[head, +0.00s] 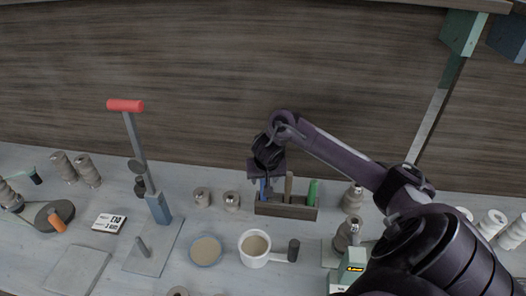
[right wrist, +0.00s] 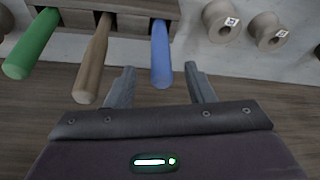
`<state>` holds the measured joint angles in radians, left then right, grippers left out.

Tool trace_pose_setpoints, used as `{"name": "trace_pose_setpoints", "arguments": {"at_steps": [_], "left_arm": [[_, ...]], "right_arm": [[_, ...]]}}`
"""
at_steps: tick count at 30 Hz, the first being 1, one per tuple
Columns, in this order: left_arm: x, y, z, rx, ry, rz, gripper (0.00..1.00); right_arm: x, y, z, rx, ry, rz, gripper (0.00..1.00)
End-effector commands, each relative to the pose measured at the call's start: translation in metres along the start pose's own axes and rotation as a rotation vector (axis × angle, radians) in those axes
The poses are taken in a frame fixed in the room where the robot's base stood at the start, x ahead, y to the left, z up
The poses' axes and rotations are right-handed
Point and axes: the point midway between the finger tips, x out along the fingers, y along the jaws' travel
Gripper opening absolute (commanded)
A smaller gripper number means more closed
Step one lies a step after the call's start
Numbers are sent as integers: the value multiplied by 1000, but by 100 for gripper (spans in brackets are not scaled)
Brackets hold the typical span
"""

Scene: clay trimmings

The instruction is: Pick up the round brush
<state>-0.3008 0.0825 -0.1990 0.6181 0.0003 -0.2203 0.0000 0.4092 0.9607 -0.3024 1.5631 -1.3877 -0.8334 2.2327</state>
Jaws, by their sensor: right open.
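A dark wooden rack (head: 285,212) holds upright tools: a blue handle (head: 262,188), a wooden brown handle (head: 289,186) and a green handle (head: 313,191). Only the handles show, so I cannot tell by shape which is the round brush. My right gripper (head: 264,180) is over the left end of the rack, at the blue handle. In the right wrist view, its open fingers (right wrist: 160,70) stand either side of the blue handle (right wrist: 161,52), with a gap on both sides. The brown handle (right wrist: 94,60) and green handle (right wrist: 32,45) lie outside the fingers. My left gripper is not in view.
Spools (head: 231,201) stand left of the rack and more stand to its right (head: 353,197). A white mug (head: 254,250) and a bowl (head: 205,251) are in front. A red-handled lever press (head: 158,207) stands left. The wall is close behind.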

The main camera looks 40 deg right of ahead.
Motion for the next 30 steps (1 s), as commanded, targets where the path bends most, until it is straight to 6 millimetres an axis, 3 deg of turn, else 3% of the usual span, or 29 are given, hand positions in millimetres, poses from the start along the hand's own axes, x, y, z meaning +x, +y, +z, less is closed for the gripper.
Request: {"name": "trace_pose_setpoints", "arguments": {"at_steps": [4, 13, 22, 30], "left_arm": [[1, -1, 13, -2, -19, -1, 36], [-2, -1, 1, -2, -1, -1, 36], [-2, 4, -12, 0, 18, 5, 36], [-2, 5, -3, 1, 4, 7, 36]], "right_arm": [[13, 0, -1, 1, -1, 1, 48], [54, -2, -7, 1, -1, 1, 48], [61, -2, -7, -1, 2, 0, 48], [60, -2, -7, -1, 2, 1, 16]]}}
